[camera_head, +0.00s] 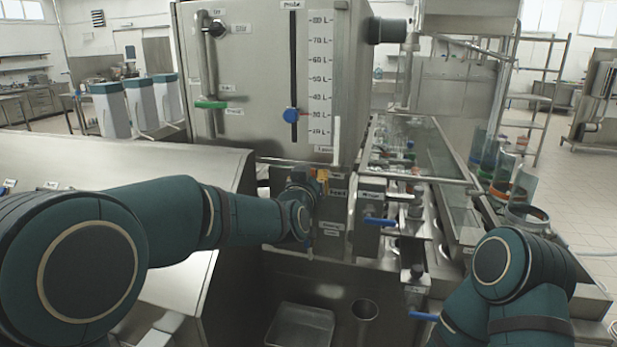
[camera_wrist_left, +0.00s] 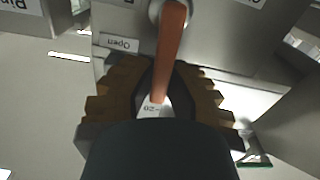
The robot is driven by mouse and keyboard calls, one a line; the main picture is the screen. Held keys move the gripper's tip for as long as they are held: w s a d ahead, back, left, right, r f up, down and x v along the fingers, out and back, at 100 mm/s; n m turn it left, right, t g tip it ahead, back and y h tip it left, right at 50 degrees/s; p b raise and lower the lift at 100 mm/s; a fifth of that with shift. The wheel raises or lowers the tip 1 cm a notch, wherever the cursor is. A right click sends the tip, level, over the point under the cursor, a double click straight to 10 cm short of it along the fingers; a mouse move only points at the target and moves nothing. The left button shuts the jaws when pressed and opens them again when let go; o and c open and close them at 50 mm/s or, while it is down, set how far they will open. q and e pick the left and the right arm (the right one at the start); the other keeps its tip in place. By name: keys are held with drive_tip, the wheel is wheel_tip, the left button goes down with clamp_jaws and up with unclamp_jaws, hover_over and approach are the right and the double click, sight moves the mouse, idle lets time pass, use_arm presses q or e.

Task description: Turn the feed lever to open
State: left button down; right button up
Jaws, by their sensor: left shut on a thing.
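The feed lever (camera_wrist_left: 170,45) is an orange bar in the left wrist view, running from a round pivot at the top down between the fingers. A label reading Open (camera_wrist_left: 119,42) is on the panel left of the lever. My left gripper (camera_wrist_left: 158,88) has its yellow-brown ridged fingers on both sides of the lever's end and is shut on it. In the head view my left gripper (camera_head: 321,181) is at the machine's front, below the tank, and mostly hides the lever. Only my right arm shows at lower right; its gripper is out of view.
The steel tank (camera_head: 250,85) with a level scale stands above. A blue lever (camera_head: 380,221) is right of my left gripper. A glass-covered conveyor (camera_head: 425,150) runs along the right. A metal tray (camera_head: 300,326) lies below.

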use_arm(q)
drive_tip(key=shift+s+d+m, duration=0.1)
drive_tip(key=shift+d+m, duration=0.1)
drive_tip(key=shift+m, duration=0.3)
drive_tip(key=c, duration=1)
unclamp_jaws()
drive_tip(key=shift+o, duration=0.2)
drive_tip(key=v, duration=1.2)
